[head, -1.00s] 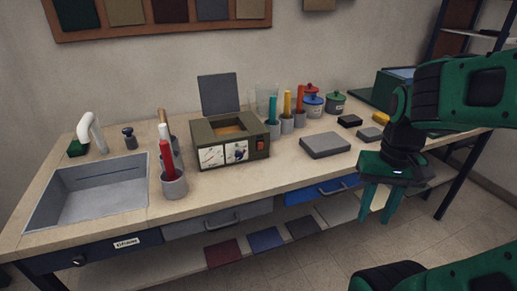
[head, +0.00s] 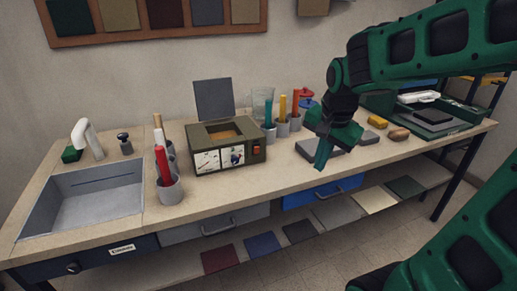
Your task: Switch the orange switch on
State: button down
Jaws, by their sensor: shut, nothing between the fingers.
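The orange switch (head: 256,151) is a small orange piece on the right part of the front of an olive box (head: 201,173). Its on or off position is too small to tell. My gripper (head: 319,168) is shut and empty, pointing down, to the right of the box and apart from the switch. It hides part of the grey slab (head: 337,148) behind it.
The bench top (head: 240,188) in front of the box is clear. A blue drawer (head: 322,190) is below.

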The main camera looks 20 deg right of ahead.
aim_at(256, 150)
jog(key=w+a+r+m+t, duration=0.1)
jog(key=w+a+m, duration=0.1)
jog(key=w+a, duration=0.2)
jog(key=w+a+r+m+t, duration=0.1)
jog(key=w+a+m, duration=0.2)
jog(key=w, duration=0.6)
jog(key=shift+w+a+y, duration=0.3)
jog(key=shift+a+y, duration=0.1)
jog(key=shift+a, duration=0.45)
jog(key=x, duration=1)
jog(key=shift+w, duration=0.1)
jog(key=shift+w+r, duration=0.25)
jog(key=shift+w, duration=0.95)
jog(key=shift+w+r, duration=0.15)
jog(key=shift+w, duration=0.65)
